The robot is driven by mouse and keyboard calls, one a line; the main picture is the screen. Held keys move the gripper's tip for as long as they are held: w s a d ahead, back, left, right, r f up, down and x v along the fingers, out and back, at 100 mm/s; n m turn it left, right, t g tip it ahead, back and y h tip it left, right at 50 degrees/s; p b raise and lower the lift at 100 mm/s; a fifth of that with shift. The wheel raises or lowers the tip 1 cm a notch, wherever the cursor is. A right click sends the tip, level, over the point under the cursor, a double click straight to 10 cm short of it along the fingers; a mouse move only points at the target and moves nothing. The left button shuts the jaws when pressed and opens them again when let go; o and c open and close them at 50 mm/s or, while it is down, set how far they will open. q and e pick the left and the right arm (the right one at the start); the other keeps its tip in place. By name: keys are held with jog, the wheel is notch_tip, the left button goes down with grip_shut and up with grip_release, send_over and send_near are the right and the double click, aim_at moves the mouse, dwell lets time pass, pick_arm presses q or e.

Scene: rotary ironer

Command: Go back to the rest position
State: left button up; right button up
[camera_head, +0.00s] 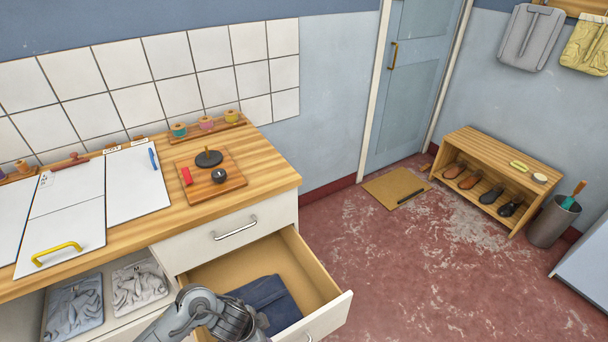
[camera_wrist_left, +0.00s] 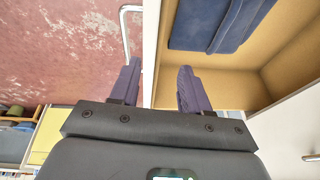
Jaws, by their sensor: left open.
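My left gripper (camera_wrist_left: 158,78) is open and empty in the left wrist view. Its two dark fingers show on either side of the front panel of an open drawer (camera_wrist_left: 152,40); I cannot tell the gap in depth. The drawer's bar handle (camera_wrist_left: 126,32) is near the left finger. In the head view my left arm comes in at the bottom over the open drawer (camera_head: 322,318), and its fingers are hidden. A folded dark blue garment (camera_head: 268,300) lies in the drawer and also shows in the wrist view (camera_wrist_left: 215,25). My right gripper is not in view.
The wooden counter (camera_head: 265,165) holds a board with black weights (camera_head: 208,158), white panels and a yellow handle (camera_head: 56,254). A closed drawer (camera_head: 225,235) is above the open one. Folded grey cloths (camera_head: 75,305) lie on a shelf. The red floor (camera_head: 400,275) is mostly clear.

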pick_arm(q)
jog(key=s+d+r+n+t+h, duration=0.2)
jog(key=s+d+r+t, duration=0.1)
jog(key=s+d, duration=0.4)
jog(key=s+a+r+n+g+y, duration=0.15)
jog(key=s+a+n, duration=0.25)
jog(key=s+a, duration=0.45)
jog(key=s+a+r+n+y, duration=0.25)
jog(key=s+a+n, duration=0.25)
jog(key=s+a, duration=0.3)
notch_tip(320, 180, down, 11)
jog(key=a+b, duration=0.1)
jog(key=b, duration=1)
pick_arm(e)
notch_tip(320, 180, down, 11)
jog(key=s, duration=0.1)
pick_arm(q)
notch_tip(320, 180, up, 35)
jog(key=p, duration=3.6)
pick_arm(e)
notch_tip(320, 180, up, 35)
pick_arm(q)
notch_tip(320, 180, down, 60)
jog(key=b, duration=6)
jog(key=shift+w+r+y, duration=0.25)
jog(key=shift+w+y, duration=0.05)
jog(key=shift+w, duration=0.05)
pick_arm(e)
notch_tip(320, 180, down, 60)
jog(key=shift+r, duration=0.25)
